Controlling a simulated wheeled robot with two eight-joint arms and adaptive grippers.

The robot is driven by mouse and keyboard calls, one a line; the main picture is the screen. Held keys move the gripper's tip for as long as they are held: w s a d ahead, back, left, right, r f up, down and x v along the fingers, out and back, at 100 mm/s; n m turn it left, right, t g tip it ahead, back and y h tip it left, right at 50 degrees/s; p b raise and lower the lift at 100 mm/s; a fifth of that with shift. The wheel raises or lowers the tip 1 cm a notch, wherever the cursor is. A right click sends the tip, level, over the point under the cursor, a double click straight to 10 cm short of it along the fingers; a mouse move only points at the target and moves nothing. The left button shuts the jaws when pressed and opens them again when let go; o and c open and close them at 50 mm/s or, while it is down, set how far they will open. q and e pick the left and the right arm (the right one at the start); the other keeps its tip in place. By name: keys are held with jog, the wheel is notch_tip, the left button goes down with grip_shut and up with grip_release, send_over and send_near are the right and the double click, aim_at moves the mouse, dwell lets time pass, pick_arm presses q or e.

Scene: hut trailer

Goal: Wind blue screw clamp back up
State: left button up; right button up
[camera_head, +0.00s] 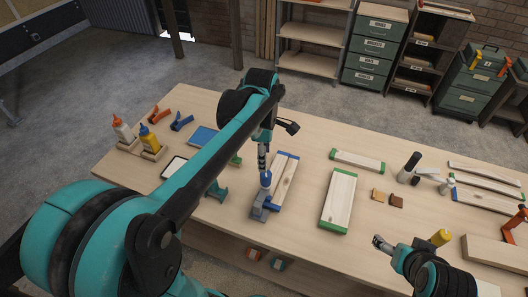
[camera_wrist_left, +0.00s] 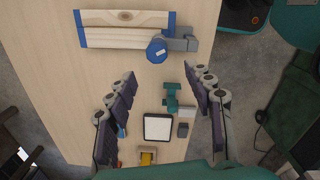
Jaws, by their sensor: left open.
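The blue screw clamp stands at the front edge of the table, with a grey body (camera_head: 259,207) and a round blue knob (camera_head: 266,180). It grips the near end of a pale board with blue ends (camera_head: 284,182). In the left wrist view the blue knob (camera_wrist_left: 157,50) and grey body (camera_wrist_left: 180,42) are near the top, beyond the fingertips. My left gripper (camera_head: 263,158) points down just above the knob. In the wrist view its fingers (camera_wrist_left: 160,76) are spread apart with nothing between them. My right gripper (camera_head: 382,244) is low at the right; its jaws are too small to read.
A green clamp (camera_head: 216,191) and a dark-framed white tablet (camera_head: 174,167) lie left of the blue clamp. A green-ended board (camera_head: 340,200) lies to the right. Glue bottles (camera_head: 122,129) stand at the left.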

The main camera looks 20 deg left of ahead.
pick_arm(q)
jog(key=shift+r, duration=0.7)
